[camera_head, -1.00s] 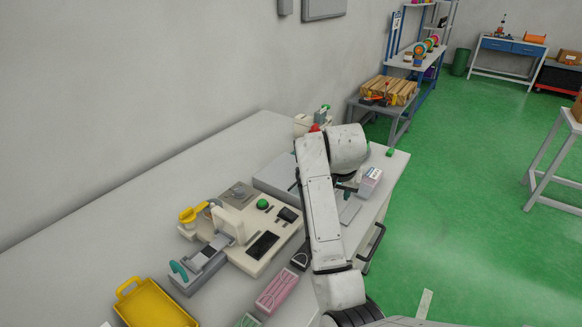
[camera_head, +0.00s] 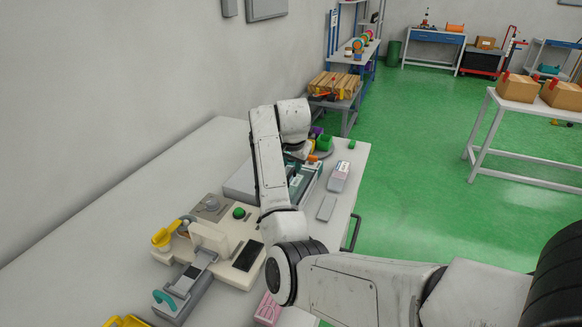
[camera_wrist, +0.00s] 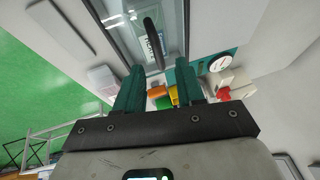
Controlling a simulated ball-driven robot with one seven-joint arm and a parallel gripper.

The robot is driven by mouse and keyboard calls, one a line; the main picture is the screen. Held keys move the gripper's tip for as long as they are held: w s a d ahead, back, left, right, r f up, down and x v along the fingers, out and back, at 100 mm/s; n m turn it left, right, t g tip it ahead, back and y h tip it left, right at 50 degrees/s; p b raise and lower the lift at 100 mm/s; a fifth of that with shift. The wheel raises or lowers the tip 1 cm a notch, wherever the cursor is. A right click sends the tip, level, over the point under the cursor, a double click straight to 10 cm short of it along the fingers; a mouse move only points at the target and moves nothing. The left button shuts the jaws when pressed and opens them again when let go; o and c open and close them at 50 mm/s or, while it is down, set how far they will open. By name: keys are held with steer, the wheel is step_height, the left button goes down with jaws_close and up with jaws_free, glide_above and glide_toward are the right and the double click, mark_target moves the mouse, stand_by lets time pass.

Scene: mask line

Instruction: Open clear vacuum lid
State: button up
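The clear vacuum lid (camera_wrist: 168,20) shows in the wrist view as a see-through panel with a grey frame and a dark curved handle (camera_wrist: 153,42). In the head view the lid (camera_head: 305,180) lies on the grey vacuum machine (camera_head: 239,182), partly behind my arm. Whether it is fully shut is hard to tell. My gripper (camera_wrist: 160,88) has two teal fingers spread apart, with nothing seen held between them. The handle appears just beyond the fingertips, roughly in line with the gap.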

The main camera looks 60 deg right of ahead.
steer(key=shift+x, duration=1.4)
steer(key=shift+s, duration=0.1)
jaws_close()
